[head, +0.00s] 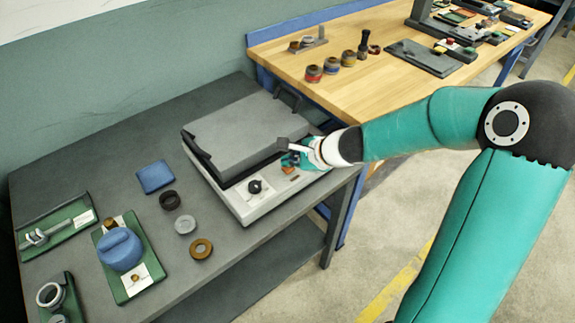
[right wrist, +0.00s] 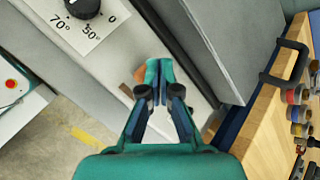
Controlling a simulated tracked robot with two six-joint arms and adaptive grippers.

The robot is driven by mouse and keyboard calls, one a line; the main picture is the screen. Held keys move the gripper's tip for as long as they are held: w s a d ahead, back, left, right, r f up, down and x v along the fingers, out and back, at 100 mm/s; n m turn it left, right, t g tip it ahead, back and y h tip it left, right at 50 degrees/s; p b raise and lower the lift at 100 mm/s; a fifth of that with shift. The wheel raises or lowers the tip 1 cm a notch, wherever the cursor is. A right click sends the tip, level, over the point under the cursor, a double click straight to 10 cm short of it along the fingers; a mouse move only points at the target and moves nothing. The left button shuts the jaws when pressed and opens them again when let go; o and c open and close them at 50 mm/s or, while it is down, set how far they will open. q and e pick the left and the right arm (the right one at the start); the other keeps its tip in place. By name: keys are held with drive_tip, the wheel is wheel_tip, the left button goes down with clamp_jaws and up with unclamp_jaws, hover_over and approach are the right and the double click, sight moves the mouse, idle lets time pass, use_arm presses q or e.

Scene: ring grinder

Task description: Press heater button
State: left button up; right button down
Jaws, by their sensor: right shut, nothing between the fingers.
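The heater (head: 240,130) is a grey lidded box with a pale front panel, standing at the right end of the dark grey table. A black dial knob (head: 255,186) sits on its white label; the knob also shows in the right wrist view (right wrist: 84,8) with temperature marks. A small orange-brown part (head: 288,170), perhaps the button, lies on the panel right of the dial. My right gripper (head: 290,158) is shut and empty over the panel. In the right wrist view its fingertips (right wrist: 158,72) partly cover the orange-brown part (right wrist: 139,77); I cannot tell whether they touch it. My left gripper is out of view.
The grey table (head: 100,165) carries a blue pad (head: 155,177), several rings and a green tray with a blue round part (head: 119,249). A wooden bench (head: 360,95) with coloured jars stands behind, close to the heater's right side.

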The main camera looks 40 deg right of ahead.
sight(290, 169)
drive_tip(key=shift+r+p, duration=2.6)
drive_tip(key=shift+r, duration=0.4)
drive_tip(key=shift+f, duration=0.1)
